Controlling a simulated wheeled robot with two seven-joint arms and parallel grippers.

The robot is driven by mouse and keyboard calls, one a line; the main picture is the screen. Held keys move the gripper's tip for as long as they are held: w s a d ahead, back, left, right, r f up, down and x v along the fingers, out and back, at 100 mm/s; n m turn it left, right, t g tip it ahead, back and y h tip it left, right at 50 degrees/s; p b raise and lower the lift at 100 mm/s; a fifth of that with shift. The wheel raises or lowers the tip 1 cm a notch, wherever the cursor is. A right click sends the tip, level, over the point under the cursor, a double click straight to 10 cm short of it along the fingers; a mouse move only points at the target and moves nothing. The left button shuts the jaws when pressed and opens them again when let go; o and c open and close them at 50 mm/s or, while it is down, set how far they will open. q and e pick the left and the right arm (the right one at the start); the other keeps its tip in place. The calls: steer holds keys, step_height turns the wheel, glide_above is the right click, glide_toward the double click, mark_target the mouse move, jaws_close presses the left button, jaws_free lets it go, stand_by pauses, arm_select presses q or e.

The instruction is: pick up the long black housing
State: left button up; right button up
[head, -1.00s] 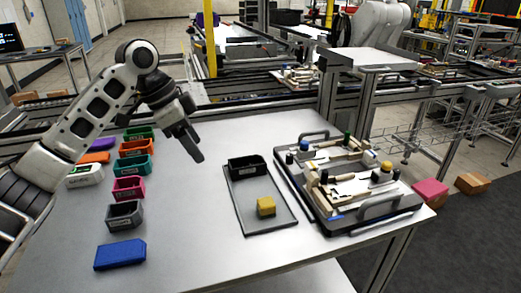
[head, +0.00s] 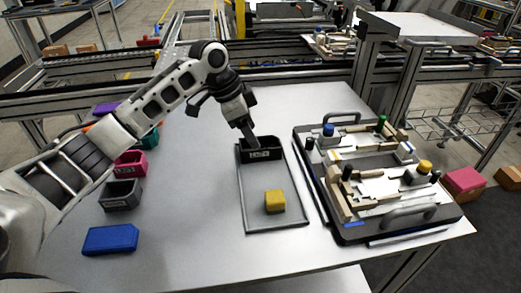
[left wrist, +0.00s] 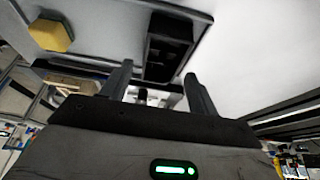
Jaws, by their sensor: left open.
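The long black housing (head: 264,154), an open-topped box with a pale label on its front, sits at the far end of the grey tray (head: 241,205). My left gripper (head: 250,139) points down at the housing and overlaps its left part in the head view. In the left wrist view, the two fingers of the left gripper (left wrist: 158,72) are apart, with the housing (left wrist: 170,40) ahead of and partly between them. I cannot tell whether a finger touches it. My right gripper is not in view.
A yellow block (head: 275,201) lies in the same tray and shows in the left wrist view (left wrist: 50,35). A fixture pallet (head: 355,232) with handles stands to the right. A blue block (head: 110,239), grey bin (head: 121,195) and pink bin (head: 131,163) stand left.

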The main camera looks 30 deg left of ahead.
mark_target(262, 146)
arm_select(q)
steer(key=shift+w+x, duration=0.1)
steer(key=shift+x, duration=1.3)
steer(key=shift+w+x, duration=0.15)
steer(key=shift+x, duration=1.2)
steer(key=shift+d+r, duration=0.1)
steer(key=shift+r, duration=0.05)
steer(key=c, duration=0.8)
